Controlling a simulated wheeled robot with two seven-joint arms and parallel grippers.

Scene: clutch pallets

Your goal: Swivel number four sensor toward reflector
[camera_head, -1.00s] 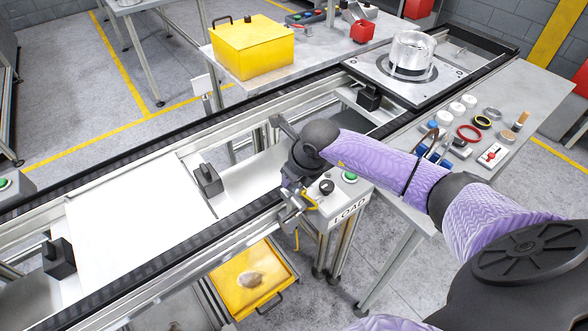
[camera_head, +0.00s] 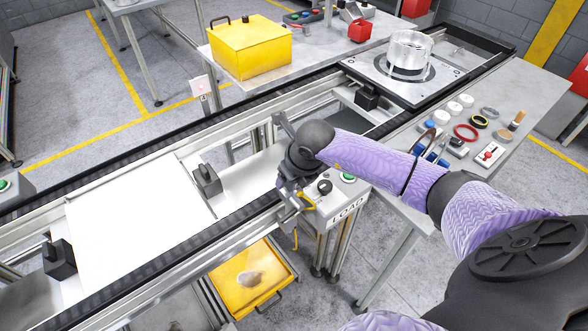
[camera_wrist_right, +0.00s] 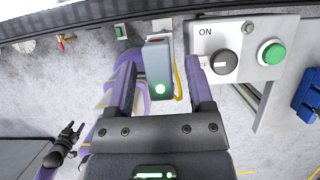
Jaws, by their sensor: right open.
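In the right wrist view the sensor (camera_wrist_right: 158,68) is a small grey box with a lit green lamp, beside a yellow cable. My right gripper (camera_wrist_right: 160,62) is open, with one finger on each side of the sensor and visible gaps. In the head view my right gripper (camera_head: 292,206) is at the near conveyor rail beside the load box, and the sensor is hard to make out there. The reflector plate (camera_head: 201,86) stands beyond the far rail with a pink spot on it. A small dark gripper, seemingly my left (camera_wrist_right: 68,142), shows low in the wrist view, its jaws unclear.
The load box (camera_head: 335,205) with a black knob and green button is right beside my right gripper. The conveyor's near rail (camera_head: 160,262) runs alongside. A side table (camera_head: 535,85) holds rings and tools. A yellow tray (camera_head: 250,290) lies below.

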